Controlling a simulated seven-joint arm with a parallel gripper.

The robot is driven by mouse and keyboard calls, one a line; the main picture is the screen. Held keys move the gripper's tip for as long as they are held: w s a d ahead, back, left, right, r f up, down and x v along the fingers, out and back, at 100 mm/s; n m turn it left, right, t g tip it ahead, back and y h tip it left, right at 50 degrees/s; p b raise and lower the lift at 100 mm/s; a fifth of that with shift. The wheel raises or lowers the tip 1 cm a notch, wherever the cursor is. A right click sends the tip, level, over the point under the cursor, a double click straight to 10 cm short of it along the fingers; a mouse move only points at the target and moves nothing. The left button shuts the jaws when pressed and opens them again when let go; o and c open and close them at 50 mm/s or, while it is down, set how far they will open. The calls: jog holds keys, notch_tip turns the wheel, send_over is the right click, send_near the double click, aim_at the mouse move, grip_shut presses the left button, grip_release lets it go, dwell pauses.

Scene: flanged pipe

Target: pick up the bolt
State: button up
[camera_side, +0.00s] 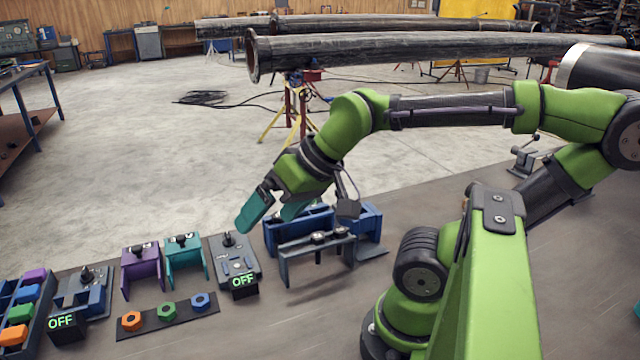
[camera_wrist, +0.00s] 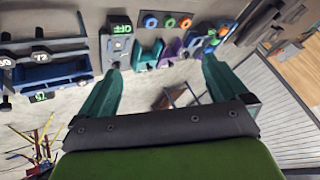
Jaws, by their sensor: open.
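I cannot tell for sure which piece is the bolt. Dark bolt-like heads stand on the purple bracket (camera_side: 142,268), on the teal bracket (camera_side: 185,263), on the grey plate (camera_side: 236,266) with an OFF display, and on the dark grey bracket (camera_side: 315,250). My gripper (camera_side: 263,222) has two teal fingers spread wide with nothing between them. It hangs above the bench, over the area of the grey plate and the blue fixture (camera_side: 300,219). In the wrist view the open fingers (camera_wrist: 162,66) frame the teal bracket (camera_wrist: 147,54) and purple bracket (camera_wrist: 171,52).
A dark strip (camera_side: 182,321) with orange, green and blue nuts lies at the bench front. A second OFF fixture (camera_side: 92,296) and a rack of coloured blocks (camera_side: 22,305) stand at left. A long flanged pipe (camera_side: 420,47) lies behind, beyond open floor.

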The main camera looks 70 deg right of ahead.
jog(key=c, duration=1)
jog(key=shift+c, duration=0.2)
jog(key=shift+d, duration=0.15)
